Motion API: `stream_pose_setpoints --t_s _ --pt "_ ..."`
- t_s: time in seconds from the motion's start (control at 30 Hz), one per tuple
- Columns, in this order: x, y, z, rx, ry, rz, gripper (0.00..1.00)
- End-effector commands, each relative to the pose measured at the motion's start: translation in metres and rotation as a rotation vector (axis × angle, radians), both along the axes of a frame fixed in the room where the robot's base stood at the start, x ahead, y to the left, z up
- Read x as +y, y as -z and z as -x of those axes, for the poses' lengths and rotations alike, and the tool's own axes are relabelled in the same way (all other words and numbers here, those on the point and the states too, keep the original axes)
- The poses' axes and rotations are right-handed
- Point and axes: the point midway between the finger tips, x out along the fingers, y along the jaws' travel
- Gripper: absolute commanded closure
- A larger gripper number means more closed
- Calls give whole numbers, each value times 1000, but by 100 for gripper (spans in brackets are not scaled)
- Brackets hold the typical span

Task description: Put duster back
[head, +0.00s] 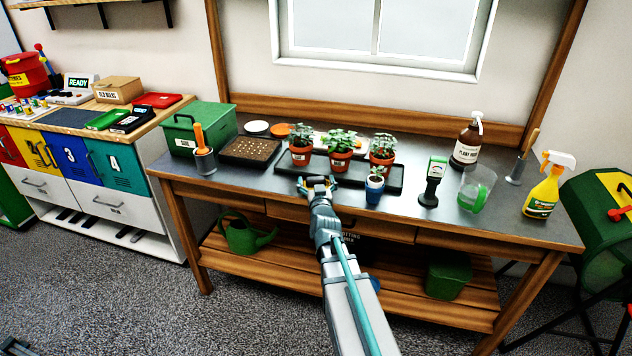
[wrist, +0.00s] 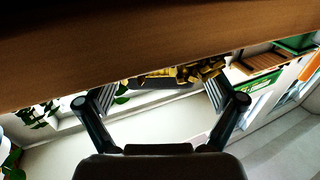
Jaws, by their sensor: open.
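No thing is clearly marked as the duster. A green-and-black upright dispenser with a white label (head: 433,180) stands on the workbench (head: 250,190), right of the potted plants. My gripper (head: 318,184) is at the bench's front edge, left of the dispenser and apart from it. In the wrist view my gripper (wrist: 160,100) has its fingers spread wide. A dark thing with yellow bits (wrist: 200,72) shows between and beyond the fingertips, partly hidden by a brown surface (wrist: 120,40); I cannot tell what it is or whether it touches them.
Three potted plants (head: 340,150) stand at a black tray, with a small blue pot (head: 375,188) before it. A measuring jug (head: 477,188), brown pump bottle (head: 466,142), grey holder with a wooden handle (head: 518,167) and yellow spray bottle (head: 546,190) stand right.

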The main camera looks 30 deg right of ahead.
Motion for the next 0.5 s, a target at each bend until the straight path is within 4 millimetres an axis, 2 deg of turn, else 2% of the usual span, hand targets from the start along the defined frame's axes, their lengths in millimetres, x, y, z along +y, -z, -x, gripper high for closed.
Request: stream_pose_setpoints --t_s 0.37,0.4,0.5 --pt "26 1 74 0 -1 0 7" --pt "24 -5 69 3 2 0 7" --pt "23 -5 70 4 6 0 7"
